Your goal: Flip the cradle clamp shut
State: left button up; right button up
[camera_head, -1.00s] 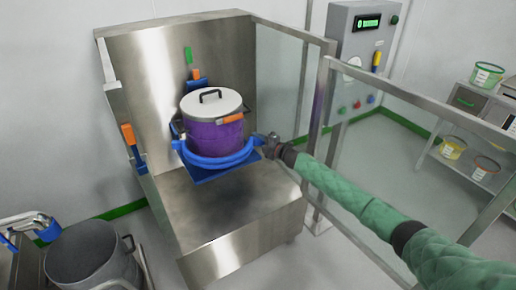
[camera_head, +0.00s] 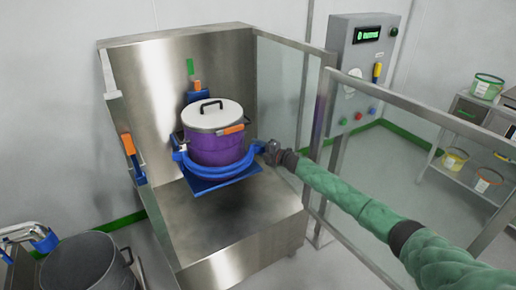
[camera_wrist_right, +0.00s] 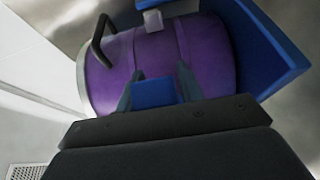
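A purple drum with a pale lid (camera_head: 214,113) sits in a blue cradle (camera_head: 205,187) inside a steel booth. The blue curved clamp band (camera_head: 215,169) runs around the drum's front, low on its side. My right gripper (camera_head: 268,151) is at the band's right end. In the right wrist view, my right gripper's fingers (camera_wrist_right: 158,88) stand on either side of a blue block (camera_wrist_right: 154,93), apparently closed on this part of the clamp, with the purple drum (camera_wrist_right: 155,55) just behind it. My left gripper is out of view.
The booth (camera_head: 232,225) has a clear steel ledge before the cradle. Framed clear panels stand on its right, with my right arm passing across them. A control box (camera_head: 362,75) stands behind. A steel bin (camera_head: 88,265) is at lower left.

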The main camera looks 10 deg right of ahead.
aim_at(250, 158)
jog(key=shift+o, duration=0.3)
jog(key=shift+s+a+m+t+h+p, duration=0.1)
jog(key=shift+s+m+t+h+p, duration=0.45)
jog(key=shift+s, duration=0.55)
jog(key=shift+m+t+h, duration=0.45)
jog(key=shift+m+h, duration=0.1)
jog(key=shift+h, duration=0.3)
jog(key=s+p, duration=0.1)
jog(key=s, duration=0.3)
jog(key=shift+a+p, duration=0.35)
jog(key=shift+a, duration=0.05)
jog(key=s+h, duration=0.1)
jog(key=s+a+m+t+h, duration=0.1)
jog(key=s, duration=0.1)
jog(key=s+m+p, duration=0.1)
jog(key=s, duration=0.1)
jog(key=shift+a+h, duration=0.4)
jog(key=s+a+m+h+b, duration=0.3)
jog(key=s+a+m+h, duration=0.4)
jog(key=s+a+h, duration=0.4)
jog(key=shift+s+a+t+b, duration=0.35)
jog(key=shift+s+a, duration=1)
jog(key=shift+s, duration=0.5)
